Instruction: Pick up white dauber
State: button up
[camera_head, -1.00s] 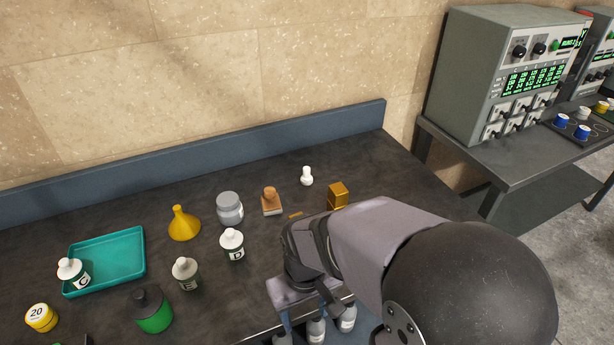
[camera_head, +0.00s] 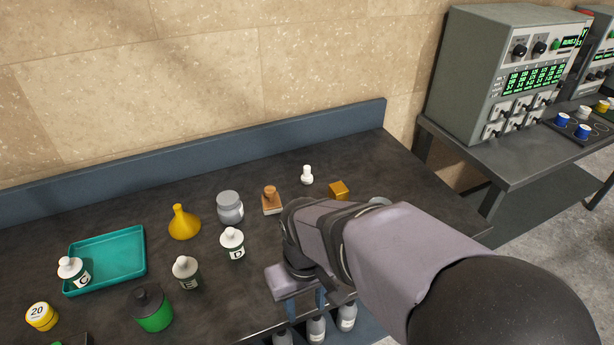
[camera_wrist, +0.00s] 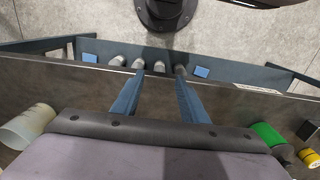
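The white dauber (camera_head: 307,175), a small white piece with a rounded top, stands upright near the back of the dark counter in the head view. It is clear of my arm there. I do not make it out in the wrist view. My gripper (camera_wrist: 160,76) shows two blue fingers spread apart with nothing between them in the wrist view. It points over the counter's front edge. In the head view the gripper (camera_head: 322,298) is partly hidden by my arm, well in front of the dauber.
A wooden-handled stamp (camera_head: 271,202) stands left of the dauber, and an amber block (camera_head: 339,189) to its front right. Bottles (camera_head: 316,329) sit below the front edge.

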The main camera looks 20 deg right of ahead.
notch_tip(320, 180, up, 5)
jog(key=w+a+r+t+y+b, duration=0.1)
jog(key=w+a+t, duration=0.15)
jog(key=w, duration=0.75)
jog(key=w+a+r+m+t+b, duration=0.15)
jog(key=w+t, duration=0.25)
jog(key=w, duration=0.7)
jog(key=w+a+r+t+y+b, duration=0.15)
jog(key=w+t, duration=0.25)
jog(key=w, duration=0.6)
jog(key=m+g+h+b, duration=0.1)
jog(key=m+h+b, duration=0.3)
jog(key=m+h, duration=0.65)
send_over(306, 169)
jog(key=s+a, duration=0.3)
jog(key=a, duration=0.2)
notch_tip(306, 169, down, 4)
jog(key=f+n+h, duration=0.1)
jog(key=n+h, duration=0.1)
jog(key=f, duration=0.2)
jog(key=f+g, duration=0.1)
jog(key=f, duration=0.1)
jog(key=shift+s+d, duration=0.15)
jog(key=shift+s, duration=0.1)
jog(key=shift+f+h, duration=0.3)
jog(key=shift+f, duration=0.05)
jog(key=shift+p+x, duration=0.8)
jog(key=shift+x, duration=2.85)
